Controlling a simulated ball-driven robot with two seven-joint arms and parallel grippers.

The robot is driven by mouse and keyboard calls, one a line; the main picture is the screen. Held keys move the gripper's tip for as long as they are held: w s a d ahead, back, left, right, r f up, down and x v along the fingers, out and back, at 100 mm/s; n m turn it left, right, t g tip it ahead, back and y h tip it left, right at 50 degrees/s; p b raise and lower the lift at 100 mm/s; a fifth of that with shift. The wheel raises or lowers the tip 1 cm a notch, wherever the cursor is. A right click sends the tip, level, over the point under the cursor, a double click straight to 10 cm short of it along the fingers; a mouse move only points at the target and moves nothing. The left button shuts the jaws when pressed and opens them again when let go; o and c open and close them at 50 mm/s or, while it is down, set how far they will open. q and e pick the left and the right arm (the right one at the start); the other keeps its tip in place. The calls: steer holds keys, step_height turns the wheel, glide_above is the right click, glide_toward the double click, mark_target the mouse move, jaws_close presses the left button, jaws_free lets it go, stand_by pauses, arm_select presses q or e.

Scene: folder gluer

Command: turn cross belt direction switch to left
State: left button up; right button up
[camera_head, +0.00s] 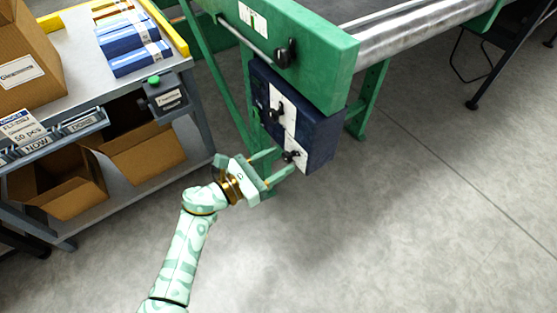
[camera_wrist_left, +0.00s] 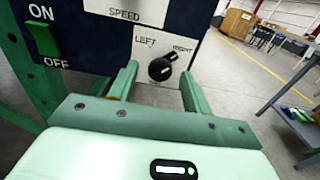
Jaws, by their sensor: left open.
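The cross belt direction switch is a black rotary knob (camera_wrist_left: 161,69) on a white plate marked LEFT and RIGHT. In the wrist view its narrow end leans up towards the RIGHT label. In the head view it is the lower knob (camera_head: 291,156) on the dark blue control box (camera_head: 318,142). My left gripper (camera_head: 281,162) is open in front of the knob. In the wrist view its two fingers (camera_wrist_left: 158,76) stand on either side of the knob, with a gap on both sides; contact is not visible. My right gripper is not in view.
Another black knob (camera_head: 275,112) sits above on the box, below the green machine frame (camera_head: 310,60). The wrist view shows a green ON/OFF switch (camera_wrist_left: 44,38) and a SPEED plate (camera_wrist_left: 140,10). A cart (camera_head: 85,75) with boxes stands left.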

arm_select(q)
steer(key=shift+w+d, duration=0.3)
steer(key=shift+d, duration=0.1)
steer(key=c, duration=0.9)
steer(key=shift+c, duration=0.2)
